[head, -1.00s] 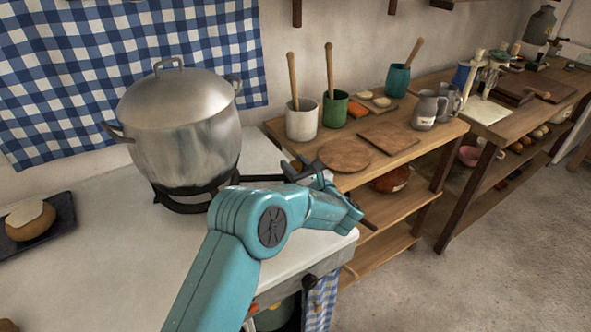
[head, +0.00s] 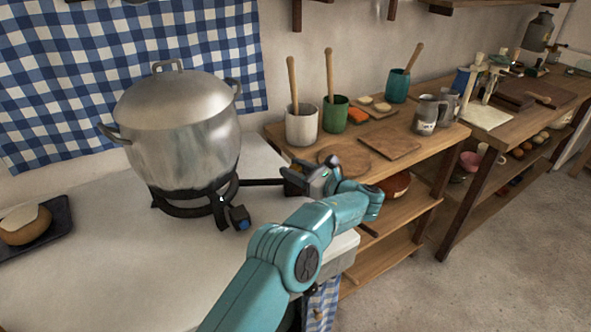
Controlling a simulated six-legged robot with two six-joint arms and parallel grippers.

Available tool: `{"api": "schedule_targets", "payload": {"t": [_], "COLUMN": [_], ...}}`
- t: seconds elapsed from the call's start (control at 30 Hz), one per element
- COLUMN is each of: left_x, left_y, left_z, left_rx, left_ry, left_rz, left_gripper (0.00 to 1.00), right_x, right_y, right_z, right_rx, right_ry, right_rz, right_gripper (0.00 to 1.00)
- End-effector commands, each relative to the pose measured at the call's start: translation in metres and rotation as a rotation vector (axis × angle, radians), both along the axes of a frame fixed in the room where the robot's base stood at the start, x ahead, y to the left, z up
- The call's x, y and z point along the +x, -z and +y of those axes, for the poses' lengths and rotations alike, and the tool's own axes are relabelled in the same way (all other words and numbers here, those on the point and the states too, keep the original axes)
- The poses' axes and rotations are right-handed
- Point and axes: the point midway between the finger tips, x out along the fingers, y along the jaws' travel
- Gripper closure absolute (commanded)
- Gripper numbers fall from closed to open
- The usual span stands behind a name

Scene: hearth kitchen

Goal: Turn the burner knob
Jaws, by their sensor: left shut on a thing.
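A dark ring burner (head: 182,208) stands on the white counter under a large lidded steel pot (head: 180,130). A thin dark bar (head: 262,182) runs right from the burner to the jaws of my left gripper (head: 291,180). The left gripper is shut at the far end of this bar; the burner knob it grips is hidden between the dark fingers. A short dark fitting with a blue end (head: 243,225) sticks out at the burner's front right, apart from the gripper. My right gripper is not in view.
Behind the gripper, a wooden shelf (head: 300,152) holds utensil cups, round and square boards, and a grey jug (head: 428,115). A dark tray (head: 62,215) with a bread-like round is at left. The front counter is clear. A checked cloth hangs below the counter edge.

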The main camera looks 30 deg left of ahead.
Motion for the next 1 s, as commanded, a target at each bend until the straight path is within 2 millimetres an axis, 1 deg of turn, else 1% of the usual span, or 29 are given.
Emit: {"api": "schedule_targets", "payload": {"t": [0.2, 0.23, 0.27, 0.3, 0.57, 0.67, 0.77, 0.87, 1.0], "left_x": [0.0, 0.0, 0.0, 0.0, 0.0, -0.001, -0.003, -0.006, -0.013], "left_y": [-0.001, -0.001, -0.001, -0.001, 0.0, 0.0, 0.0, 0.001, 0.001], "left_z": [0.001, 0.001, 0.001, 0.001, 0.0, -0.006, -0.021, -0.046, -0.084], "left_rx": [0.002, 0.002, 0.002, 0.002, 0.001, 0.002, 0.002, 0.001, 0.002], "left_ry": [-0.001, -0.001, -0.001, -0.001, 0.001, 0.002, 0.004, 0.006, 0.005], "left_rz": [-0.001, -0.002, -0.001, -0.001, -0.001, -0.001, -0.001, 0.0, -0.002], "left_gripper": [0.89, 0.55, 0.45, 0.38, 0.38, 0.38, 0.38, 0.38, 0.38], "right_x": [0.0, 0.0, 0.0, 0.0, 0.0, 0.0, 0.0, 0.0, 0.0], "right_y": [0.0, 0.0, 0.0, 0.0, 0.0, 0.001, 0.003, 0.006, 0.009], "right_z": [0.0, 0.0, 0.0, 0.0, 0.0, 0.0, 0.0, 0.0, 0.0], "right_rx": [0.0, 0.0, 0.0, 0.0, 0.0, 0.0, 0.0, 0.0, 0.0], "right_ry": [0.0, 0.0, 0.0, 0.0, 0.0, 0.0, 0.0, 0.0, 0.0], "right_rz": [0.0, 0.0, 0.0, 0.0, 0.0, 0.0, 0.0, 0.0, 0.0], "right_gripper": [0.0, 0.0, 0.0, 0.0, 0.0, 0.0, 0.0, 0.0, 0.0]}}
